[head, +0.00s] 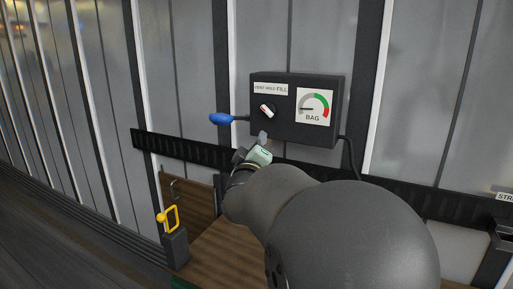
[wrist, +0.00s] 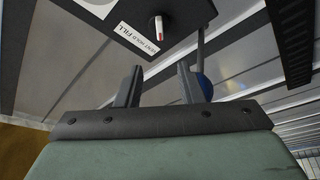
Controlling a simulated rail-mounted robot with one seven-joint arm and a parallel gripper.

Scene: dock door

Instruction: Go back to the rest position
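My gripper (head: 262,140) is just below and in front of a black control box (head: 284,129) on the wall. In the wrist view its two fingers (wrist: 161,68) stand apart with nothing between them. The box has a white and red knob (head: 267,111) under a VENT HOLD FILL label, and a BAG gauge (head: 313,106) whose needle points left into the grey part. The knob (wrist: 156,28) also shows beyond the fingertips in the wrist view, apart from them. A blue handle (head: 221,119) sticks out from the box's left side; it shows partly behind the right finger (wrist: 205,88).
A dark ribbed rail (head: 190,150) runs along the wall under the box. A yellow handle (head: 171,217) stands on a dark post at lower left, by a brown wooden panel. A black cable (head: 350,160) hangs from the box's right. A partly cut-off label (head: 504,197) is at far right.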

